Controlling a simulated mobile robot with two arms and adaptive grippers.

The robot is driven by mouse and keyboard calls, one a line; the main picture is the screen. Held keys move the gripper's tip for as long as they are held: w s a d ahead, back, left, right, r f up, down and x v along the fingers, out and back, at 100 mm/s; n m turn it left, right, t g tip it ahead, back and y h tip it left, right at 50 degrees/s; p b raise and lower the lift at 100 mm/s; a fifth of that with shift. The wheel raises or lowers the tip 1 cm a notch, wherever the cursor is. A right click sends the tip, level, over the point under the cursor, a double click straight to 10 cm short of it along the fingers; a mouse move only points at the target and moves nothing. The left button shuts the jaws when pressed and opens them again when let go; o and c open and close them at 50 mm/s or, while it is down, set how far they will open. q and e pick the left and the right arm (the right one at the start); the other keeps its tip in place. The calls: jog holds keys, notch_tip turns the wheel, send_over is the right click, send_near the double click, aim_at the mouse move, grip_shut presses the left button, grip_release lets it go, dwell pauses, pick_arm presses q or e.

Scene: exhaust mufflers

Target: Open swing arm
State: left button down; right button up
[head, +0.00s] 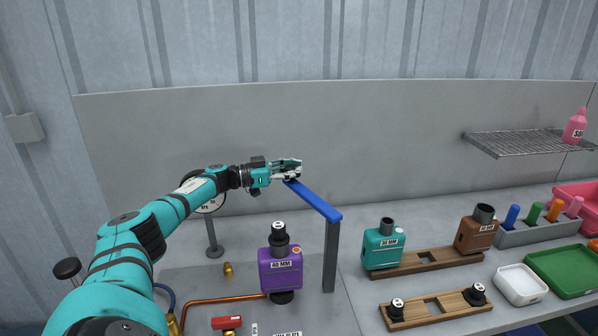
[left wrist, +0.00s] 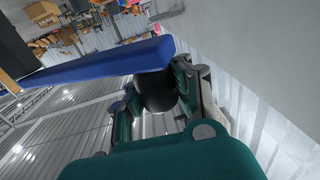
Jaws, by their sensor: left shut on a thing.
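The swing arm (head: 312,200) is a blue bar on top of a grey upright post (head: 331,255). Its far end points back and left toward the wall, where a dark knob hangs under the bar. My left gripper (head: 296,170) is at that far end, shut on the dark knob. In the left wrist view the blue swing arm (left wrist: 95,65) runs across the top, and the black knob (left wrist: 157,92) sits between the fingers of my left gripper (left wrist: 155,98). My right gripper is not in view.
A purple muffler (head: 281,272) marked 40 MM stands below, left of the post. A round gauge (head: 211,205) stands behind my left arm. A teal muffler (head: 383,248) and a brown muffler (head: 474,233) stand on a wooden rack at right. A wire shelf (head: 527,143) juts from the wall.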

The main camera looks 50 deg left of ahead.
pick_arm(q)
jog(key=shift+a+r+y, duration=0.3)
jog(key=shift+a+r, duration=0.05)
jog(key=shift+r, duration=0.15)
jog(key=c, duration=1.1)
grip_release()
jog(key=shift+s+a+f, duration=0.1)
jog(key=shift+s+f, duration=0.1)
jog(key=shift+f, duration=0.05)
jog(key=shift+o, duration=0.6)
jog(key=shift+w+f, duration=0.1)
notch_tip(320, 180, up, 10)
jog(key=shift+c, duration=0.2)
